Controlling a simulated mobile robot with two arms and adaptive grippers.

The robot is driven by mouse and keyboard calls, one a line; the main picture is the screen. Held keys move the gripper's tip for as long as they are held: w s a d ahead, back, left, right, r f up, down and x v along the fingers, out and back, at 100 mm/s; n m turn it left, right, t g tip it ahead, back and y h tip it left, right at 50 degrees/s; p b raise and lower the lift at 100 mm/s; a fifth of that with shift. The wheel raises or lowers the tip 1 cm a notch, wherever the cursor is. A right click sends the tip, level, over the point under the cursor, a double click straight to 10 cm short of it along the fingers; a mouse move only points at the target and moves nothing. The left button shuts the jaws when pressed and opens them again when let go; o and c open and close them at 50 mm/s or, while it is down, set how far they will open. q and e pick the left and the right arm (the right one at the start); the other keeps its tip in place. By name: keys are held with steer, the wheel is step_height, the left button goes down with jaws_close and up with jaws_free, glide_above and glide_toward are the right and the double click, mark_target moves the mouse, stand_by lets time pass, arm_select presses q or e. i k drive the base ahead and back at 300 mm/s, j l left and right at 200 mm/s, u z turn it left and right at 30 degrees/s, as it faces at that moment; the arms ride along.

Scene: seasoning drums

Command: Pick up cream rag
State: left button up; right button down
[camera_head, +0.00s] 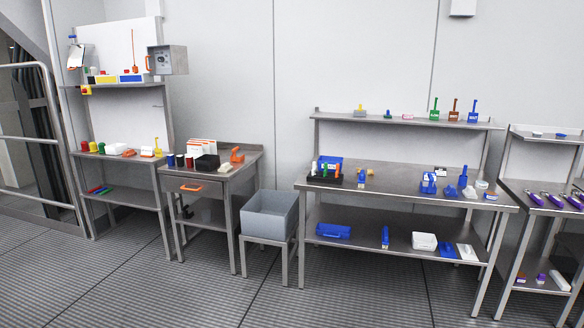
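I cannot single out the cream rag with certainty at this distance. A small pale cream item (224,168) lies on the small drawer table (212,178), between a black box and an orange tool. A flat whitish item (467,252) lies on the lower shelf of the long steel table, at its right end. A white bundle-like item (115,149) lies on the left workbench. Neither of my grippers shows in the view.
A grey bin (269,215) on a stand sits between the drawer table and the long steel table (400,178), which holds blue tools and a black caddy (325,178). A side table (548,200) stands at right. The grated floor (200,285) in front is clear.

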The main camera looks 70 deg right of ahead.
mark_target(225, 168)
steer(key=z, duration=1.75)
steer(key=i+j+u, duration=0.2)
steer(key=i, duration=0.3)
steer(key=i+j, duration=0.1)
steer(key=i, duration=0.9)
steer(key=i+j, duration=0.1)
steer(key=i, duration=0.9)
